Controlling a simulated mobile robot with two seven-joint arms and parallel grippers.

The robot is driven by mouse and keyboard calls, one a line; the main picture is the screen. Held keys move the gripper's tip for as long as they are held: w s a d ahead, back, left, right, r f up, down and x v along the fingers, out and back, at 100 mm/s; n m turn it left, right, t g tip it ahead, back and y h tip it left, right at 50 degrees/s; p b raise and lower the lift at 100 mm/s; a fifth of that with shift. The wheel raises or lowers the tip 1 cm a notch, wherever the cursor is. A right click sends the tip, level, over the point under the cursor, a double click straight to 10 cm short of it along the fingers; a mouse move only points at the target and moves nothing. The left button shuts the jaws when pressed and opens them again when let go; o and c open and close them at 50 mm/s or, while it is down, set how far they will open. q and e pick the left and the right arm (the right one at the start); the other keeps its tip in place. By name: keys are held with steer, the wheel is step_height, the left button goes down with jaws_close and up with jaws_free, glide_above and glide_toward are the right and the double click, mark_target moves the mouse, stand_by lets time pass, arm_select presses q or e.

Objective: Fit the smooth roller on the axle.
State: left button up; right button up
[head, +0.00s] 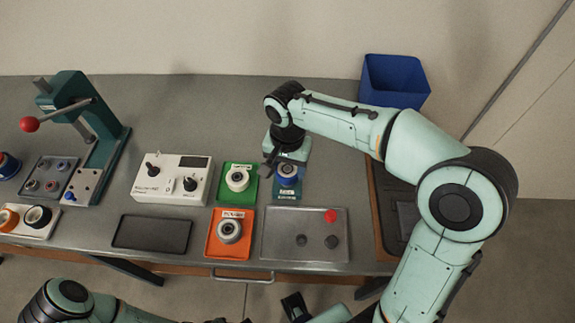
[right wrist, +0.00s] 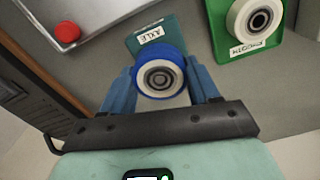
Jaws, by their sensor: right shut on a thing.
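A green tray (head: 250,170) labelled SMOOTH holds a white roller (head: 237,180) with a dark bore. The tray (right wrist: 289,45) and roller (right wrist: 256,18) also show at the upper right of the right wrist view. Beside the tray is the teal axle stand (head: 287,197), labelled AXLE in the wrist view (right wrist: 178,27). My right gripper (right wrist: 162,72) is shut on a blue-rimmed white roller (right wrist: 160,74), one finger each side, at the stand. I cannot tell whether this roller sits on the axle; its bore hides any pin. My left arm shows at the lower left; its jaws are unclear.
An orange tray (head: 213,246) with a metal roller (head: 229,231) lies in front. A grey tray (head: 285,251) holds a red knob (head: 331,216) and dark discs. A control box (head: 172,178), a lever press (head: 95,140) and a blue bin (head: 394,80) stand around. The back middle is clear.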

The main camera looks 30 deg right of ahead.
arm_select(q)
steer(key=shift+s+f+b, duration=0.2)
steer(key=shift+f+b, duration=0.15)
steer(key=shift+f, duration=0.05)
arm_select(e)
steer(key=shift+f, duration=0.65)
steer(key=o, duration=0.8)
steer(key=shift+o, duration=0.2)
arm_select(q)
steer(key=shift+r, duration=0.15)
arm_select(e)
steer(key=shift+r, duration=0.15)
steer(key=shift+r+p, duration=2.15)
steer(key=shift+r, duration=0.85)
arm_select(q)
steer(key=w+r+p, duration=0.2)
steer(key=w+r, duration=0.3)
steer(key=r, duration=0.3)
steer(key=shift+w+r+t+p, duration=0.2)
steer(key=shift+t+p, duration=0.1)
steer(key=shift+p, duration=0.1)
arm_select(e)
step_height(320, 180, up, 5)
steer(key=shift+f, duration=0.1)
arm_select(q)
steer(key=shift+s, duration=0.1)
arm_select(e)
steer(key=shift+s, duration=0.1)
